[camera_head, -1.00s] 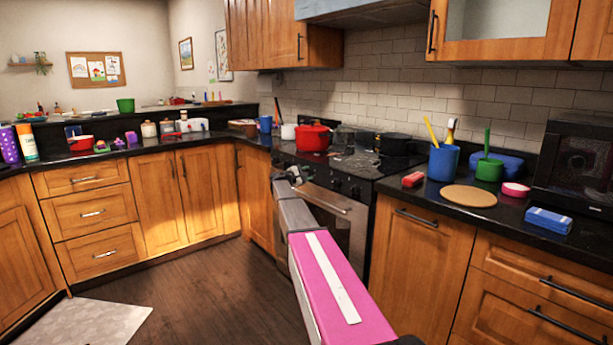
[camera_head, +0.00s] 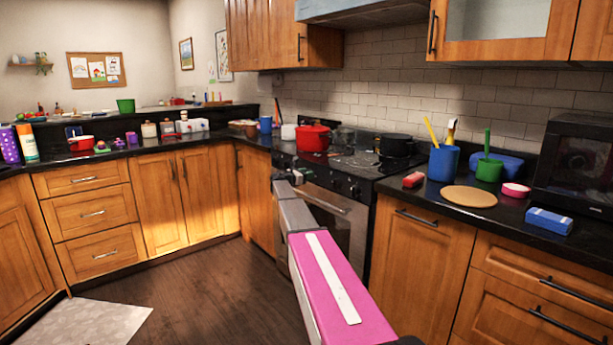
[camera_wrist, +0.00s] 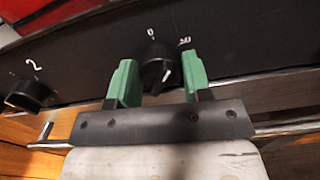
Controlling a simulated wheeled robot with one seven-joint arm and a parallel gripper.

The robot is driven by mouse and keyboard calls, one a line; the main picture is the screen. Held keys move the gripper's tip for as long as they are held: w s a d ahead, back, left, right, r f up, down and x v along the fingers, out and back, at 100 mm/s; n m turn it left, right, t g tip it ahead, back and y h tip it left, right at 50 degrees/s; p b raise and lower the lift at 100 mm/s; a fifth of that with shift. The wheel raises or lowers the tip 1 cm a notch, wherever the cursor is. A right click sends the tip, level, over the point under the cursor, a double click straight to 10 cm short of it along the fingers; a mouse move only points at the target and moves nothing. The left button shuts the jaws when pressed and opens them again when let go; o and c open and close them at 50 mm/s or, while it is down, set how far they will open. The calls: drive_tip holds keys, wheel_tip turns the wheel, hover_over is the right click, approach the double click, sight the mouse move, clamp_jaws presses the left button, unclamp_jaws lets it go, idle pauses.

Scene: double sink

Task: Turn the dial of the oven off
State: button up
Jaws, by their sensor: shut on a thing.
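The oven (camera_head: 335,232) stands at the centre right in the head view, with a row of dark dials on its front panel. In the wrist view a black dial (camera_wrist: 159,68) with a white pointer line sits between the two green fingers of my gripper (camera_wrist: 158,80). The gripper is shut on this dial. The white line points down and slightly right, away from the "0" mark above the dial. In the head view my arm reaches to the left part of the oven front, and the fingertips are too small to make out.
Another dial (camera_wrist: 31,93) marked "2" is left of the gripper. The oven handle (camera_head: 328,198) runs below the panel. A red pot (camera_head: 314,138) and a dark pot (camera_head: 396,145) stand on the stove top. The floor (camera_head: 215,285) left of my arm is clear.

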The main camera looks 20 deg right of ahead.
drive_tip(key=n, duration=0.6)
drive_tip(key=shift+n, duration=0.4)
drive_tip(key=shift+f, duration=0.1)
idle(0.3)
drive_tip(key=o, duration=0.9)
drive_tip(key=shift+a, duration=0.1)
drive_tip(key=v, duration=1)
drive_tip(key=shift+a, duration=0.35)
drive_tip(key=shift+s, duration=0.1)
